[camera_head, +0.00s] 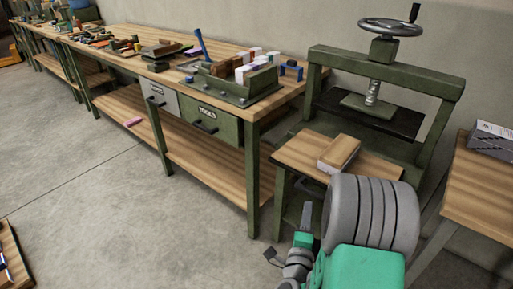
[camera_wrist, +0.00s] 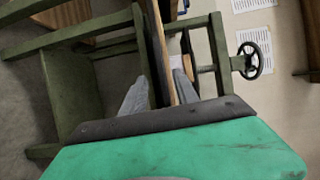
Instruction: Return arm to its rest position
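My gripper (camera_wrist: 162,82) shows in the wrist view as two grey fingers set apart. Nothing is clearly held between them; table and press parts show in and beyond the gap. In the head view my arm, green and grey, reaches in from the bottom right, and the gripper (camera_head: 305,216) is low in front of the small table. Most of it is hidden or too small to tell there.
A small wooden-topped table (camera_head: 294,155) carries a stacked block (camera_head: 339,153), close behind my arm. A green press (camera_head: 383,60) with a handwheel stands behind it. A long cluttered workbench (camera_head: 131,61) runs left; another table (camera_head: 482,183) is right. Open floor (camera_head: 85,160) lies left.

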